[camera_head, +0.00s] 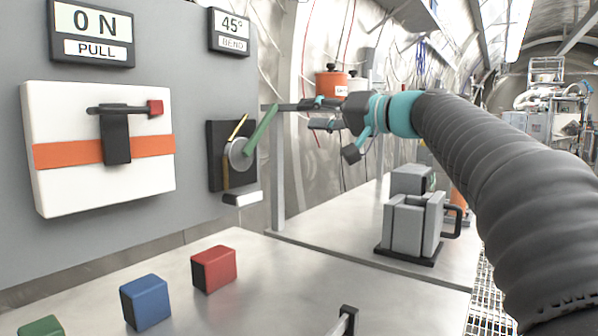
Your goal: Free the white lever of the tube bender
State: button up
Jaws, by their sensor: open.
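The tube bender is a black plate (216,150) on the grey panel, under a 45° BEND sign (232,31). It has a round grey disc (240,155), a green bar (262,130) slanting up to the right, and a thin yellow bar (238,128) slanting up behind the disc. A white block-shaped end (243,198) with a black part sticks out at the lower edge; it looks like the white lever. My gripper (295,114) is open and empty, to the right of the green bar, its fingers pointing left. Whether a finger touches the bar I cannot tell.
A white box with an orange band (60,155) and a red-tipped handle is on the panel at left. Red (214,270) and blue (146,303) blocks lie on the steel bench (270,300). A grey fixture (412,222) stands at right. A post (277,180) rises below my gripper.

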aim_at(230, 199)
jog(key=k, duration=1.5)
